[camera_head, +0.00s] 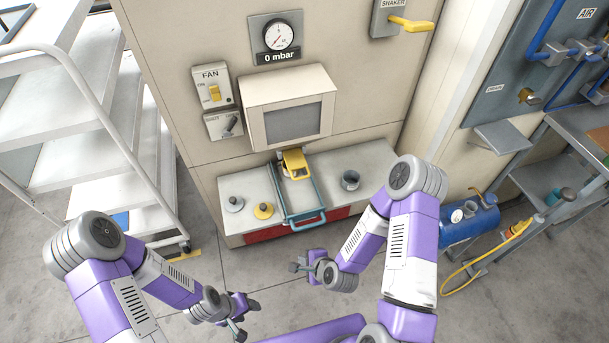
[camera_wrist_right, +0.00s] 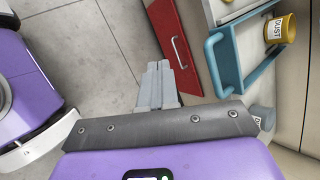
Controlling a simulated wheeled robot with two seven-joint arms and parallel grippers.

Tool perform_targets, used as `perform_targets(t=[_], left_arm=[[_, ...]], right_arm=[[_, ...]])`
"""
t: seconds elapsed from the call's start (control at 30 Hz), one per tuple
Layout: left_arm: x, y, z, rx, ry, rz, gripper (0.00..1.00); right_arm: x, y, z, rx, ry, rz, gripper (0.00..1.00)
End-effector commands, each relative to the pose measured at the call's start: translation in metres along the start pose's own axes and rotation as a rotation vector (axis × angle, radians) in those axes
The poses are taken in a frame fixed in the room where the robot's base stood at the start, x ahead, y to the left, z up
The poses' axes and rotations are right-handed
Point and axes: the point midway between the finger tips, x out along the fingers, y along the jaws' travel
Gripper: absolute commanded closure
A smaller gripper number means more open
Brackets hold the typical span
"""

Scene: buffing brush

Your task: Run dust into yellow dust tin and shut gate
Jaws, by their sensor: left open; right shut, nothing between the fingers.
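The yellow dust tin, labelled DUST, shows in the right wrist view (camera_wrist_right: 280,28) beside the blue-framed slide (camera_wrist_right: 222,75). In the head view a yellow piece (camera_head: 295,163) under the beige hood's mouth, at the far end of the blue frame (camera_head: 308,221), appears to be the same tin. Its contents are hidden. I cannot tell the gate's position. My left gripper (camera_head: 242,316) is open and empty, low in front of the bench. My right gripper (camera_head: 302,264) is shut and empty, in front of the bench and apart from the blue handle; its closed fingers show in the wrist view (camera_wrist_right: 158,85).
Above are a fan switch (camera_head: 214,92), a gauge (camera_head: 279,37) reading 0 mbar and a yellow shaker handle (camera_head: 410,24). A white cart (camera_head: 75,120) is left; a blue tank (camera_head: 470,223) is right.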

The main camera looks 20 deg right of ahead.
Motion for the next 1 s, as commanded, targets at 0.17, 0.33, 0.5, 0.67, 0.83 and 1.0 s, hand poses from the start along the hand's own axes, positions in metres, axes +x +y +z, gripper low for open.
perform_targets(t=[0.17,0.33,0.5,0.67,0.83,1.0], left_arm=[[-0.04,0.015,0.002,0.0,0.0,0.0,0.47],[-0.063,0.023,0.003,0.0,0.0,0.0,0.47],[-0.073,0.027,0.003,0.0,0.0,0.0,0.47],[-0.071,0.027,0.003,0.0,0.0,0.0,0.47],[-0.056,0.021,0.003,-0.001,0.0,0.0,0.47],[-0.036,0.013,0.002,-0.001,-0.001,0.0,0.47]], right_arm=[[-0.041,-0.066,0.007,0.536,-0.022,-0.239,1.0],[-0.073,-0.111,0.006,0.955,-0.114,-0.429,1.0],[-0.094,-0.135,0.003,1.194,-0.199,-0.536,1.0],[-0.096,-0.142,0.002,1.265,-0.233,-0.567,1.0],[-0.082,-0.148,-0.002,1.265,-0.235,-0.571,1.0],[-0.07,-0.155,-0.005,1.263,-0.234,-0.57,1.0]])
